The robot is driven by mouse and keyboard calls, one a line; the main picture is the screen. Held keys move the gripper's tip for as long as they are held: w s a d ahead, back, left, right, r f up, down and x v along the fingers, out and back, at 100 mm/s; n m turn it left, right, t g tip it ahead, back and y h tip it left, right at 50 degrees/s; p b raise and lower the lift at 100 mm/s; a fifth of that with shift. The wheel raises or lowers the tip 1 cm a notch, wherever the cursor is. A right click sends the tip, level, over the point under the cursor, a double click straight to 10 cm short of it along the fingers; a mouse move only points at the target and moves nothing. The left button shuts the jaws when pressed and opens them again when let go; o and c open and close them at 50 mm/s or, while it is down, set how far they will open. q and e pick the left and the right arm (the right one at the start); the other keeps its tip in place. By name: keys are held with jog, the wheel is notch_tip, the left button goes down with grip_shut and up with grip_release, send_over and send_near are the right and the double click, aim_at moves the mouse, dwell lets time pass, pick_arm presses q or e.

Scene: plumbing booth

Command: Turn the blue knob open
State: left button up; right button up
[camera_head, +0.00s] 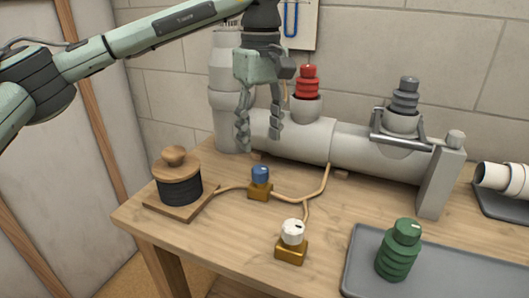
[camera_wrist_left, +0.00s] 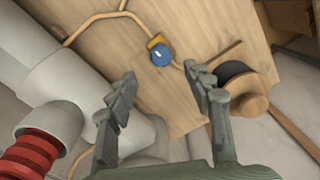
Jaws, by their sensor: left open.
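The blue knob (camera_head: 260,175) sits on a small brass base on the wooden table, with thin tan pipe running from it. It also shows in the left wrist view (camera_wrist_left: 161,55), seen from above with a small pale mark on its top. My left gripper (camera_head: 260,143) is open and empty, pointing down above and behind the knob, in front of the grey pipe. In the left wrist view its fingertips (camera_wrist_left: 160,78) are spread, with the knob beyond them and apart from them. My right gripper is not in view.
A white knob (camera_head: 292,232) on a brass base stands nearer the front. A wooden spool (camera_head: 175,180) stands at left. The large grey pipe (camera_head: 290,135) carries red (camera_head: 308,80) and grey (camera_head: 405,97) ribbed plugs. A green ribbed plug (camera_head: 399,250) stands on a grey tray (camera_head: 360,252).

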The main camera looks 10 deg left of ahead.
aim_at(260, 168)
pick_arm(q)
jog(key=f, duration=0.5)
jog(key=shift+s+f, duration=0.2)
jog(key=shift+s, duration=0.1)
jog(key=shift+w+f, duration=0.1)
jog(key=shift+f, duration=0.6)
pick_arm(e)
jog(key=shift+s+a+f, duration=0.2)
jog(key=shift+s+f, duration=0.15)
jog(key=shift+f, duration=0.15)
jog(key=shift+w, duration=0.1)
pick_arm(q)
jog(key=shift+c, duration=0.7)
jog(key=c, duration=1)
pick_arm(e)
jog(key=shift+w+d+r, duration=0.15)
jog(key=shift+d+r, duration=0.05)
